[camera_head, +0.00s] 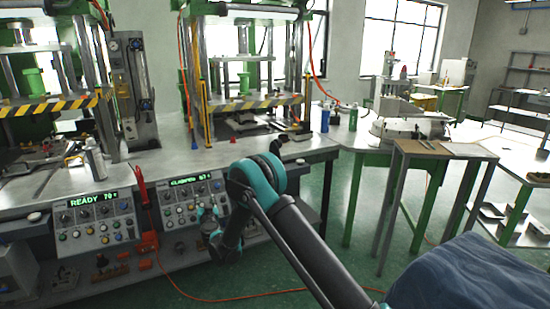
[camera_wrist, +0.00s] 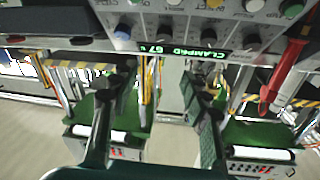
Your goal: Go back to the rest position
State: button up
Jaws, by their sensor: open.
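My arm rises from the lower right of the head view and bends at a teal joint, then drops in front of the control panel of the right press. My gripper (camera_head: 207,213) is small and partly hidden by my own wrist there. In the wrist view my gripper (camera_wrist: 158,90) is open, with its two dark fingers apart and nothing between them. The control panel (camera_head: 190,208) with a green "CLAMPED 67" display also shows in the wrist view (camera_wrist: 190,32), upside down and close to the fingers.
Left of it is a second panel (camera_head: 92,220) reading "READY 70". A red-handled tool (camera_head: 142,190) hangs between the panels. The steel bench (camera_head: 180,158) carries both presses. A wooden-topped stand (camera_head: 440,149) is at right. An orange hose crosses the floor.

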jog(key=s+d+r+n+g+y, duration=0.2)
jog(key=d+r+n+g+y, duration=0.1)
jog(key=d+r, duration=1.35)
jog(key=s+d+f+g+h, duration=0.1)
jog(key=s+d+g, duration=0.1)
jog(key=s+d, duration=0.45)
jog(key=s+d+g+h, duration=0.1)
jog(key=s+d, duration=0.2)
jog(key=d, duration=0.6)
jog(key=s+d+f+m+g+h, duration=0.3)
jog(key=s+d+f, duration=0.3)
jog(key=s+d, duration=0.8)
jog(key=s+d+f+m+g+h, duration=0.3)
jog(key=s+d+f+h, duration=0.2)
jog(key=s+d, duration=0.9)
notch_tip(320, 180, down, 2)
jog(key=shift+s+f+h, duration=0.2)
jog(key=shift+s+h, duration=0.1)
jog(key=shift+s, duration=0.35)
